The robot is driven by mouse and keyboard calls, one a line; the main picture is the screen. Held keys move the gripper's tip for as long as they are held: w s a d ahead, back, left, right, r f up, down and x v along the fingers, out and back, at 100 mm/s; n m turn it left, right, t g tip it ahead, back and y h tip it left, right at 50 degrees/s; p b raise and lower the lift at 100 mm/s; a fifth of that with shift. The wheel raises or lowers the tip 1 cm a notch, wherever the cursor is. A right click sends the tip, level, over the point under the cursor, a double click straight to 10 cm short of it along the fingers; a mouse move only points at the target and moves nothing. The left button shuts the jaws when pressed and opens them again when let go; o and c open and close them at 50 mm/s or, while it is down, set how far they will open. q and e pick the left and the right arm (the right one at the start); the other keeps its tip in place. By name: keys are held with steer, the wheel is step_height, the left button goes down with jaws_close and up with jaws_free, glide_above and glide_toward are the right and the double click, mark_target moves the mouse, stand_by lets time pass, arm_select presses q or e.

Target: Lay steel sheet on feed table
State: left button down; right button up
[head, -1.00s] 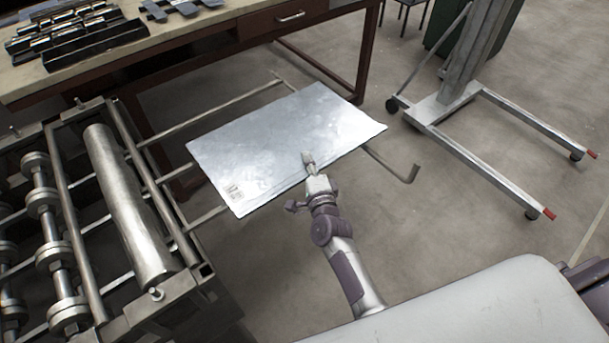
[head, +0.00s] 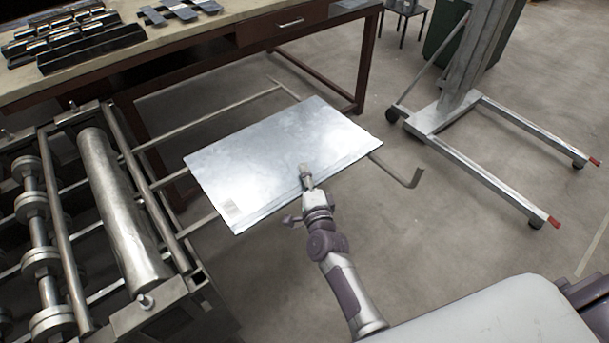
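The steel sheet (head: 275,150) is a flat, shiny grey rectangle with a small label mark near its lower left corner. It lies over the rails of the feed table (head: 215,118), to the right of the rollers. The frames do not show clearly whether it rests on the rails or is just above them. My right gripper (head: 306,174) is at the middle of the sheet's near edge. One finger shows over the top face, and the part under the sheet is hidden; it appears shut on the edge. My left gripper is not in view.
The roller machine (head: 122,215) stands at the left. A workbench (head: 210,45) with metal parts stands behind. A wheeled lift stand (head: 440,112) is at the right. Open floor (head: 460,220) lies right of the sheet. A pale, rounded surface fills the lower right.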

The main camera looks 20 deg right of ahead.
steer(key=shift+f, duration=0.2)
steer(key=s+a+p, duration=0.1)
steer(key=s+p, duration=0.3)
steer(key=s, duration=0.9)
steer(key=shift+s+a+r, duration=0.3)
steer(key=shift+s+r, duration=0.1)
